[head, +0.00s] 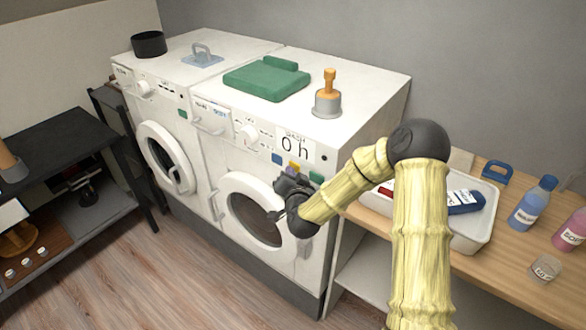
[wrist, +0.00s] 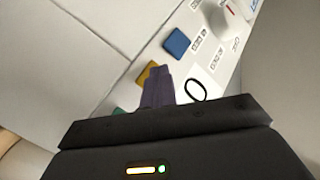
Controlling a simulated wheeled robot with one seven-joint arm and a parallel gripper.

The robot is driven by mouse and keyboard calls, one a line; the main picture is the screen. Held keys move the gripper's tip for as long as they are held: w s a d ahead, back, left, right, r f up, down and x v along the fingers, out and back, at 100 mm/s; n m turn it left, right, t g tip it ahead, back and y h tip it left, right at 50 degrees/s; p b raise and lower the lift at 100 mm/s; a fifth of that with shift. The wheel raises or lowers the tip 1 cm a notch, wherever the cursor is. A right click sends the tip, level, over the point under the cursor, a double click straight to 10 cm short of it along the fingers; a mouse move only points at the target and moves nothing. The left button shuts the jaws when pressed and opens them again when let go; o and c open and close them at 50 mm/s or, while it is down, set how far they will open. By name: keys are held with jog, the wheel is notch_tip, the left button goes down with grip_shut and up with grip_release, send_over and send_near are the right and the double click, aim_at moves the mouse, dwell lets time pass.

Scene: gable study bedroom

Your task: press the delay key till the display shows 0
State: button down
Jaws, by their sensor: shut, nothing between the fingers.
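The right-hand washer (head: 215,160) has a white display (head: 295,146) that reads "0 h"; part of its "0" also shows in the wrist view (wrist: 196,90). Below it is a row of keys: a blue key (head: 277,158), a yellow key (head: 293,164) and a green key (head: 316,178). My gripper (head: 297,173) is shut and empty, with its fingertips at the yellow key. In the wrist view the fingers (wrist: 158,76) partly cover the yellow key (wrist: 146,73); I cannot tell whether they touch it. The small key labels are unreadable, so which key is delay is unclear.
A second washer (head: 165,140) stands at left. At right a wooden bench (head: 500,270) holds a white tray (head: 478,238) and bottles. The floor in front is clear.

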jog(key=shift+s+a, duration=0.4)
jog(key=shift+s, duration=0.25)
jog(key=s+a+b, duration=0.1)
jog(key=s, duration=0.1)
jog(key=s+a, duration=0.2)
jog(key=shift+b, duration=0.35)
jog(key=shift+r, duration=0.1)
dwell(0.8)
jog(key=s+d+r+n+g+h+p, duration=0.1)
jog(key=s+d+r+n+g+p, duration=0.1)
jog(key=s+d+g, duration=0.4)
jog(key=s+d+r+n+g+h+p, duration=0.1)
jog(key=s+d+r+n+g+p, duration=0.1)
jog(key=s+d+g, duration=0.5)
jog(key=s+d+r+n, duration=0.1)
jog(key=s+d, duration=0.4)
jog(key=s, duration=0.6)
jog(key=shift+s+n+g, duration=0.3)
jog(key=shift+s+n, duration=0.1)
